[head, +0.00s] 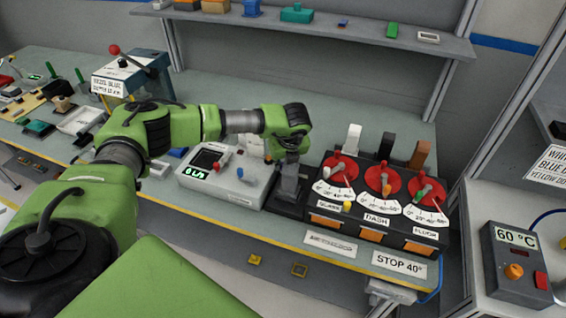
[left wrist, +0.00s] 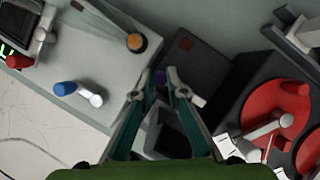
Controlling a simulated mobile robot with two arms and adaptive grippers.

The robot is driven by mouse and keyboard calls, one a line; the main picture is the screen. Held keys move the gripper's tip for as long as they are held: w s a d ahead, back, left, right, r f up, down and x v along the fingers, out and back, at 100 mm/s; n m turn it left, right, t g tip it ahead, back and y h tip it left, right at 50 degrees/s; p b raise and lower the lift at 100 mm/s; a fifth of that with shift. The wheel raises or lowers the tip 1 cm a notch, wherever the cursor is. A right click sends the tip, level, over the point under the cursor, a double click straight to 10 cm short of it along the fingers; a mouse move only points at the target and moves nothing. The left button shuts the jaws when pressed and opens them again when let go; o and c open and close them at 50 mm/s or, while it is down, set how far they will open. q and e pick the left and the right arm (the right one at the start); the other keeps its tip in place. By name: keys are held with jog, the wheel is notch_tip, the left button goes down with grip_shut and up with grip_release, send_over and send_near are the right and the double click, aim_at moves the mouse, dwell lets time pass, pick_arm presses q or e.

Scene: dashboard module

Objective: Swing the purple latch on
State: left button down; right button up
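In the head view my left gripper (head: 287,190) points down between the grey-white console and the black three-dial panel. The arm and gripper hide the purple latch there. My right gripper is in neither view.
A grey-white console (head: 228,182) with small levers stands left of the gripper. The black panel (head: 372,205) with red dials and upright levers stands close on the right. A shelf (head: 350,38) runs behind. A 60 °C box (head: 517,262) is at far right.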

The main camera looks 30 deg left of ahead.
pick_arm(q)
jog(key=shift+w+a+f+m+b, duration=0.1)
jog(key=shift+w+f+m+b, duration=0.1)
jog(key=shift+m+b, duration=0.5)
jog(key=m+b, duration=0.2)
jog(key=b, duration=0.1)
jog(key=w+m+t+h+b, duration=0.1)
jog(key=m+b, duration=0.1)
jog(key=b, duration=0.1)
jog(key=w+m+h+b, duration=0.1)
jog(key=m+b, duration=0.1)
jog(key=shift+w+t+b, duration=0.1)
jog(key=shift+t+b, duration=0.2)
jog(key=shift+b, duration=0.1)
jog(key=shift+w+m+h+b, duration=0.3)
jog(key=shift+m+h+b, duration=0.2)
jog(key=shift+m+b, duration=0.25)
jog(key=shift+w+d+r+m+h+b, duration=0.1)
jog(key=shift+w+m+h+b, duration=0.1)
jog(key=shift+m, duration=0.3)
jog(key=shift+w+d+r+m+h+b, duration=0.15)
jog(key=shift+m+h+b, duration=0.1)
jog(key=shift+m, duration=0.3)
jog(key=shift+w+d+f+m+h+b, duration=0.1)
jog(key=shift+m+h+b, duration=0.1)
jog(key=shift+m, duration=0.3)
jog(key=shift+r, duration=0.1)
jog(key=c, duration=2)
grip_release()
jog(key=shift+d, duration=0.1)
